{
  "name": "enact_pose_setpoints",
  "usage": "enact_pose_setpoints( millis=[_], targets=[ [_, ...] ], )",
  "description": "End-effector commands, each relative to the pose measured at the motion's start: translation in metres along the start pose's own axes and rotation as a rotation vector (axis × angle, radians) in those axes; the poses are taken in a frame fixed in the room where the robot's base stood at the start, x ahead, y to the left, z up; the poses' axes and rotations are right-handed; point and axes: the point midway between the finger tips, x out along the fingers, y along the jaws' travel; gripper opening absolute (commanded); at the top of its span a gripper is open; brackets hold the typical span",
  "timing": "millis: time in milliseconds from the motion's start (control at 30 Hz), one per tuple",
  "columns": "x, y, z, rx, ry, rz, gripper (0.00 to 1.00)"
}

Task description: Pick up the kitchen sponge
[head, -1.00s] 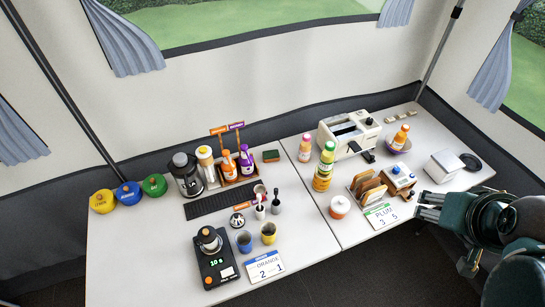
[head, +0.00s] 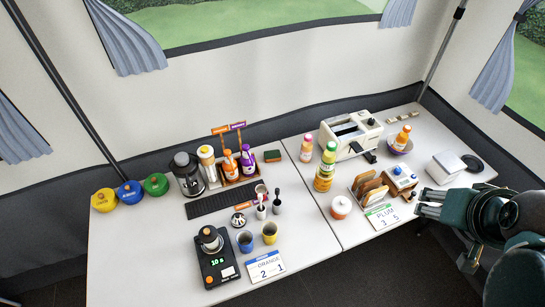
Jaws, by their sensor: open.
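The kitchen sponge (head: 272,156) is a small block with a green top and an orange-brown side. It lies on the back of the left table, just right of the bottle rack and close to the tent wall. My gripper (head: 424,203) is at the right, by the front edge of the right table. It points left, is open, and holds nothing that I can see. It is far from the sponge, with bottles, toast and other things between them.
The bottle rack (head: 241,171) stands left of the sponge. Cups and a scale (head: 217,258) stand toward the left table's front.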

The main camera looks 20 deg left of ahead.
Motion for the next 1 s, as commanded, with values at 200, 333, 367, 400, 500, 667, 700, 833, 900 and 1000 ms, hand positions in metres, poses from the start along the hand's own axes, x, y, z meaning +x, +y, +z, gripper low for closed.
enact_pose_setpoints(
  millis=[200,333,367,400,500,667,700,833,900,1000],
  targets=[
    [0.004,-0.012,-0.021,0.042,-0.026,-0.014,0.46],
    [0.009,-0.023,-0.038,0.079,-0.048,-0.024,0.46],
    [0.011,-0.026,-0.042,0.087,-0.053,-0.026,0.46],
    [0.013,-0.030,-0.047,0.100,-0.061,-0.029,0.46],
    [0.018,-0.039,-0.060,0.129,-0.079,-0.035,0.46],
    [0.028,-0.056,-0.079,0.176,-0.110,-0.042,0.46],
    [0.031,-0.060,-0.084,0.188,-0.118,-0.043,0.46],
    [0.040,-0.075,-0.099,0.225,-0.143,-0.046,0.46],
    [0.046,-0.083,-0.106,0.245,-0.156,-0.047,0.46],
    [0.055,-0.095,-0.117,0.273,-0.176,-0.047,0.46]
  ],
)
